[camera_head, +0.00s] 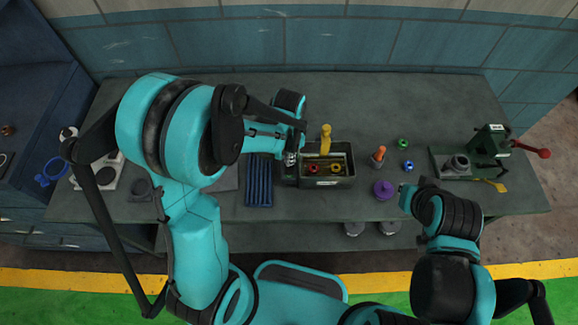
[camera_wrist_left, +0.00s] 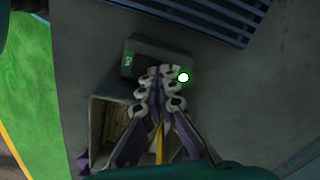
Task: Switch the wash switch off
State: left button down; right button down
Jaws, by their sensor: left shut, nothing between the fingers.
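In the left wrist view a dark box (camera_wrist_left: 150,50) carries a small green label (camera_wrist_left: 128,60) and a lamp (camera_wrist_left: 183,77) that glows white with a green halo. This looks like the wash switch housing. The switch lever itself is not clear, as my fingers cover part of the box. My left gripper (camera_wrist_left: 160,72) is shut and empty, with its tips over the box beside the lamp. I cannot tell whether they touch it. In the head view the left gripper (camera_head: 291,158) is at the left end of the wash tank (camera_head: 330,183).
The tank holds red and yellow parts, with a yellow handle (camera_head: 326,135) behind it. A blue ribbed tray (camera_head: 259,185) lies left. An orange-topped peg (camera_head: 378,155), purple piece (camera_head: 384,189) and green vise (camera_head: 490,143) stand right. My right arm (camera_head: 447,215) is over the bench's front edge.

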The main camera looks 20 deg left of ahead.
pick_arm(q)
jog(key=shift+r+p, duration=2.5)
jog(key=shift+r, duration=0.95)
jog(key=s+a+r+n+t+b, duration=0.1)
jog(key=s+a+n+t+b, duration=0.1)
jog(key=s+n+t+b, duration=0.1)
jog(key=s+a+r+n+t+b, duration=0.2)
jog(key=s+n+t+b, duration=0.2)
jog(key=s+b, duration=0.3)
jog(key=shift+s+a+r+n, duration=0.15)
jog(key=shift+a+r+n, duration=0.2)
jog(key=shift+n, duration=0.55)
